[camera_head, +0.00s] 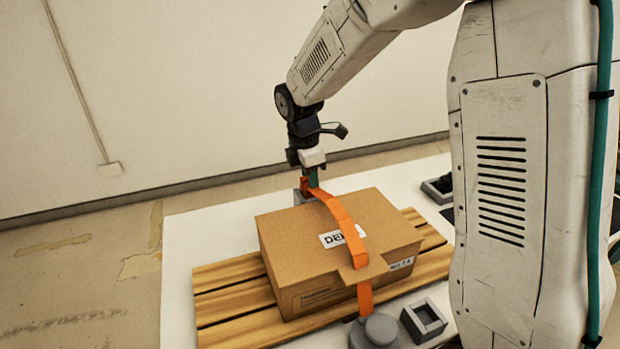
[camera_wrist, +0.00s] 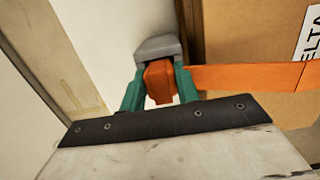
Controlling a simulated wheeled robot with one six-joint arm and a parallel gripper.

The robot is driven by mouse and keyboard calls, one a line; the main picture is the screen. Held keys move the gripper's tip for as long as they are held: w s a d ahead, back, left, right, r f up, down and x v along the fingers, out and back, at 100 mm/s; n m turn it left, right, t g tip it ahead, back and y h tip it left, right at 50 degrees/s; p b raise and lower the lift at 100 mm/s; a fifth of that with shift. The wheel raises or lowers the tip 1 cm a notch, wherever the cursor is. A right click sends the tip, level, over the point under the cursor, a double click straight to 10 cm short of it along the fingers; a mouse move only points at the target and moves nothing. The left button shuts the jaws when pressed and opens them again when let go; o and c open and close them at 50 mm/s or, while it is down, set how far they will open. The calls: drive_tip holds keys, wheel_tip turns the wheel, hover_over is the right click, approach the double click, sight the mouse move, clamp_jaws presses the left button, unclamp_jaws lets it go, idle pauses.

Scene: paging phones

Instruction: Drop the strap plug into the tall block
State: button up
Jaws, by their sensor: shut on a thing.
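An orange strap (camera_head: 338,212) runs over the top of a cardboard box (camera_head: 300,250). My gripper (camera_head: 311,178) points down at the far left corner of the box. In the wrist view, its green fingers are shut on the orange strap plug (camera_wrist: 160,84) at the strap's far end. A grey block (camera_head: 298,197), probably the tall block, stands behind the box, partly hidden by it. It also shows in the wrist view (camera_wrist: 157,48), just past the plug. The plug is at or just above this block; I cannot tell whether it is inside.
The box sits on a slatted wooden pallet (camera_head: 225,302) on a white table (camera_head: 190,235). The strap's near end meets a round grey base (camera_head: 375,333), beside a square grey open block (camera_head: 423,319). A dark grey fixture (camera_head: 437,188) stands at the far right.

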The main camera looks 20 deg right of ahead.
sight(305, 179)
drive_tip(key=shift+f, duration=0.25)
drive_tip(key=o, duration=0.7)
drive_tip(key=shift+a+r, duration=0.25)
drive_tip(key=shift+r, duration=1.55)
drive_tip(key=shift+a+r, duration=0.2)
drive_tip(key=shift+r, duration=1.6)
drive_tip(key=shift+a+r, duration=0.25)
drive_tip(key=shift+r, duration=1.55)
